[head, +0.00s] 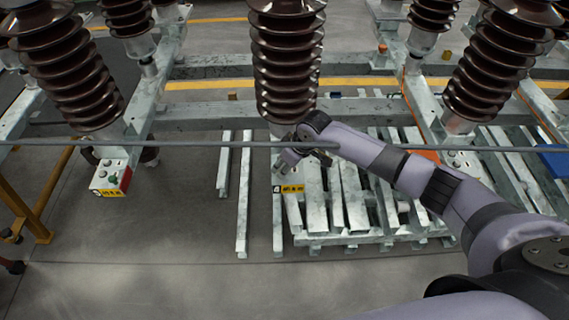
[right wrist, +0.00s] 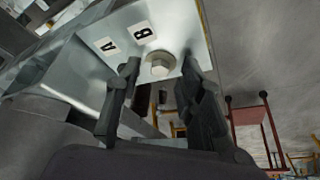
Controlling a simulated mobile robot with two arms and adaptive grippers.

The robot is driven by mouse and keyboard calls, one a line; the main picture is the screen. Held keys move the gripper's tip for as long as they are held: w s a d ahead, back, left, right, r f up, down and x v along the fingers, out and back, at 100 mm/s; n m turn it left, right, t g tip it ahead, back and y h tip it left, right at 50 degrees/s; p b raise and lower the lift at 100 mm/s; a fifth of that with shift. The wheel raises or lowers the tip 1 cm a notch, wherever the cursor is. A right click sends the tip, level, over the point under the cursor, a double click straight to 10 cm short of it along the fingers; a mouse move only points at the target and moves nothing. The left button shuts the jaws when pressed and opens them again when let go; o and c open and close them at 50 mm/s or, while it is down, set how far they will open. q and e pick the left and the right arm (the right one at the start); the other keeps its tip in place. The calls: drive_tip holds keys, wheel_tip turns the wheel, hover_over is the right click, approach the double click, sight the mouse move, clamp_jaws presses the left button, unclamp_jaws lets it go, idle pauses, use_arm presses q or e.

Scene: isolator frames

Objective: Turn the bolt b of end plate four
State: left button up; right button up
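In the right wrist view a pale metal end plate (right wrist: 180,22) carries two white labels, A (right wrist: 107,46) and B (right wrist: 142,32). One round-flanged bolt (right wrist: 158,65) shows, close to label B. My right gripper (right wrist: 158,75) is open, its dark fingers apart on either side of the bolt in the picture; I cannot tell whether they touch it. No bolt shows beside label A. In the head view my right gripper (head: 296,147) is under the middle insulator, above a yellow-and-black label (head: 291,189). The end plate is mostly hidden there. My left gripper is not in view.
Brown ribbed insulators (head: 287,60) stand on galvanised frames. Metal beams lie on a rack (head: 340,237) below. Bare floor (head: 150,260) lies at front left.

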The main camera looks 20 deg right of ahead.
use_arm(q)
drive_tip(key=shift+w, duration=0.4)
use_arm(e)
clamp_jaws()
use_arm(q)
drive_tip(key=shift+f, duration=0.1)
use_arm(e)
drive_tip(key=n, duration=0.1)
drive_tip(key=n+g+b, duration=0.1)
drive_tip(key=shift+w+d+f+n+y, duration=0.1)
drive_tip(key=shift+w+f+n+y, duration=0.05)
drive_tip(key=shift+n+y, duration=0.2)
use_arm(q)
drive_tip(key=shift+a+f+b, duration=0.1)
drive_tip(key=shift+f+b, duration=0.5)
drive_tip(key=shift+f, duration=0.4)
use_arm(e)
drive_tip(key=shift+n+g, duration=0.3)
drive_tip(key=shift+n, duration=0.65)
drive_tip(key=shift+o, duration=0.8)
unclamp_jaws()
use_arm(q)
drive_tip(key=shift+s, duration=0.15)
